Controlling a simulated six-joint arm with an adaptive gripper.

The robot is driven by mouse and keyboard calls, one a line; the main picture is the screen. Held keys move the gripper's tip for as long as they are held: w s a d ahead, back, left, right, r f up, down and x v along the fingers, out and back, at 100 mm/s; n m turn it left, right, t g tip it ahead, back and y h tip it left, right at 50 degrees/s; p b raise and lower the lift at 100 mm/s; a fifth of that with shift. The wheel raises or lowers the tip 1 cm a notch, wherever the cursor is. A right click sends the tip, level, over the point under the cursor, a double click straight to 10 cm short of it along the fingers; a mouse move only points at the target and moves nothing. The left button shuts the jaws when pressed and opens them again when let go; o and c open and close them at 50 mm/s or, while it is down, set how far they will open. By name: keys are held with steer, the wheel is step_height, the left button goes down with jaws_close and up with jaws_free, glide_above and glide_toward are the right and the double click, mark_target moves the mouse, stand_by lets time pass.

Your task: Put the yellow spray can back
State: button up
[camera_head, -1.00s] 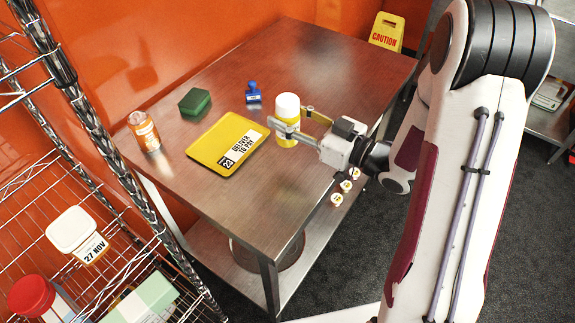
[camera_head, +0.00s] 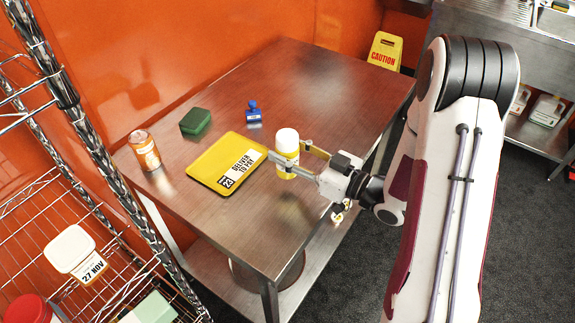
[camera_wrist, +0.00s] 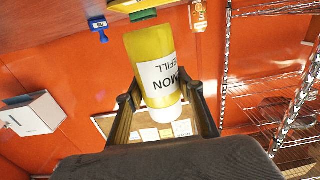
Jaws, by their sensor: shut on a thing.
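The yellow spray can (camera_head: 287,150) has a white top and a white label. My gripper (camera_head: 296,158) is shut on it and holds it upright near the table's right edge. In the wrist view the can (camera_wrist: 150,52) sits between the two fingers (camera_wrist: 163,108), and its label reads "MON" and "EFILL". Whether its base touches the table is hard to tell. A yellow tray (camera_head: 210,172) with a "DELIVER TO PRY 23" label lies flat on the steel table (camera_head: 240,225), left of the can.
An orange-labelled jar (camera_head: 145,151), a green block (camera_head: 195,121) and a blue stamp (camera_head: 254,114) stand on the table. A wire rack (camera_head: 60,195) stands at the left with a white tub (camera_head: 70,247). A yellow caution sign (camera_head: 385,50) stands behind the table. The table's far part is clear.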

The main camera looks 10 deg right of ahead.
steer(key=shift+f, duration=0.7)
steer(key=shift+f, duration=1.9)
steer(key=shift+f, duration=0.2)
steer(key=o, duration=1.3)
steer(key=shift+d, duration=0.1)
steer(key=shift+v, duration=3.85)
steer(key=shift+s, duration=0.15)
